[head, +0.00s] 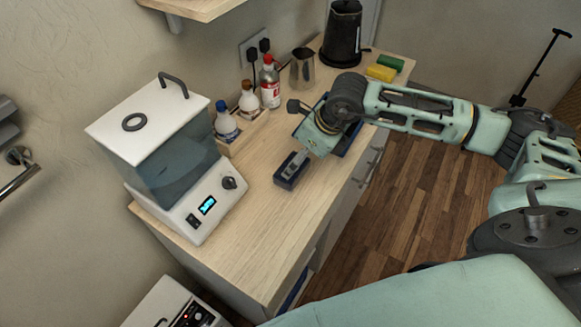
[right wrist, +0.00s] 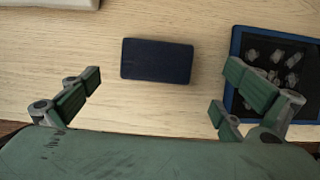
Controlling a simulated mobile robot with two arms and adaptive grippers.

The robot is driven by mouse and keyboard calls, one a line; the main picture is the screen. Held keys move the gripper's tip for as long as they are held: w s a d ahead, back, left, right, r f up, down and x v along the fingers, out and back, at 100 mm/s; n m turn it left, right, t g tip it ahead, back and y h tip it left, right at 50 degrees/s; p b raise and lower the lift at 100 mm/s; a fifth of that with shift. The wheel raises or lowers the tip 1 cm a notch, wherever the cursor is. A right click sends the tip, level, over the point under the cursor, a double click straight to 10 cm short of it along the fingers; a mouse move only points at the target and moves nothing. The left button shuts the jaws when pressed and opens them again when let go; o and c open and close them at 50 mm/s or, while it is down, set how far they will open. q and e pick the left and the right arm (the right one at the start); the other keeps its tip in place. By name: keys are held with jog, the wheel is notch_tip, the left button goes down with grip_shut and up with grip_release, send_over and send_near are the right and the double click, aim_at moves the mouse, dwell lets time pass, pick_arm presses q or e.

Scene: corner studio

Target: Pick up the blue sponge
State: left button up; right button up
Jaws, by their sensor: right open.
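The blue sponge (right wrist: 156,61) is a dark navy block lying flat on the wooden counter, with a plain top in the right wrist view. In the head view the sponge (head: 286,181) lies in front of the white machine, partly covered by a grey part that looks like one of my fingers. My right gripper (right wrist: 161,88) is open and empty, pointing down over the counter. Its fingers are spread wide, with the sponge ahead of the gap between them, apart from both. In the head view my right gripper (head: 310,148) is beside the sponge. My left gripper is out of view.
A blue tray (right wrist: 235,43) with small metal pieces lies right of the sponge, near the right fingers. A white machine with a clear tank (head: 160,150) stands left. Bottles (head: 248,101), a metal pitcher (head: 302,68), a black kettle (head: 342,35), yellow (head: 380,72) and green (head: 391,62) sponges stand behind.

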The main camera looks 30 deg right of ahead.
jog(key=p+x, duration=0.2)
jog(key=x, duration=0.3)
jog(key=shift+w+a+f, duration=0.1)
jog(key=shift+a+f, duration=0.15)
jog(key=shift+w+f+p, duration=0.15)
jog(key=shift+f+p, duration=0.15)
jog(key=shift+f, duration=0.15)
jog(key=shift+a, duration=0.1)
jog(key=c, duration=1)
jog(key=shift+r, duration=0.15)
